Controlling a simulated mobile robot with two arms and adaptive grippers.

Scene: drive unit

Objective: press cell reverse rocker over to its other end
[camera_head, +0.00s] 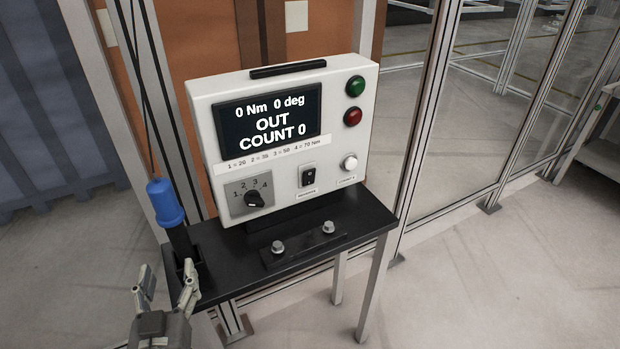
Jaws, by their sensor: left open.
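The reverse rocker (309,176) is a small black switch on the front of a white drive unit (360,113), below the screen and between the selector knob and a white button. Which end is pressed in is too small to tell. The dark screen (268,122) reads 0 Nm, 0 deg, OUT, COUNT 0. My left gripper (167,286) is open and empty at the lower left, its fingers pointing up, near the table's left edge and well away from the rocker. My right gripper is not in view.
A blue-topped tool (166,203) hangs on a cable in a black holder at the black table's (359,210) left end. A selector knob (254,198), white button (349,163), green button (355,86) and red button (352,117) share the panel. Two bolts stand on a plate (303,250) in front.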

